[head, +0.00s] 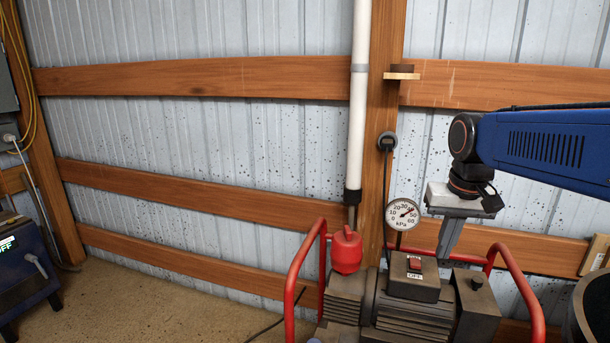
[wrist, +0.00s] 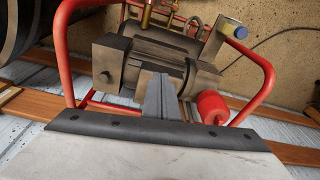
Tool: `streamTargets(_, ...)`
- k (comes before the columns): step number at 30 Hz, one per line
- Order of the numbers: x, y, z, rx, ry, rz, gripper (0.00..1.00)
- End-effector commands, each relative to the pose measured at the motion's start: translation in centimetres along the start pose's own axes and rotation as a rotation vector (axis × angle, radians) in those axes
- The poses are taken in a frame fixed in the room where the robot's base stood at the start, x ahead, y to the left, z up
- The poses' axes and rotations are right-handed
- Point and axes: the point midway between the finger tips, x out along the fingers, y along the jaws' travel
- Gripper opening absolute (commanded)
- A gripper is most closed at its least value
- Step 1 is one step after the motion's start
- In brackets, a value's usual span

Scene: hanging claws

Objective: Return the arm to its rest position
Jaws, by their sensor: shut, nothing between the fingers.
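My gripper (head: 446,254) hangs from the end of my blue arm at the right of the head view. Its fingers point down and are shut, with nothing between them. They appear just above or in front of the back right of the pump (head: 430,305); the exact gap cannot be told. In the wrist view the closed fingers (wrist: 160,82) show in front of the pump body (wrist: 150,50).
The pump has a red tube frame (head: 300,262), a red cap (head: 347,250) and a gauge (head: 402,214). A white pipe (head: 359,100) and wooden post (head: 384,120) stand behind. A dark round container (head: 592,310) is at lower right.

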Motion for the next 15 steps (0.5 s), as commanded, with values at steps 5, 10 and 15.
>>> streamTargets(5, 0.9, 0.4, 5.1, -0.041, 0.059, -0.007, 0.0)
streamTargets(10, 2.4, 0.8, 9.6, -0.08, 0.116, -0.013, 0.0)
streamTargets(15, 4.5, 1.2, 13.9, -0.118, 0.171, -0.018, 0.0)
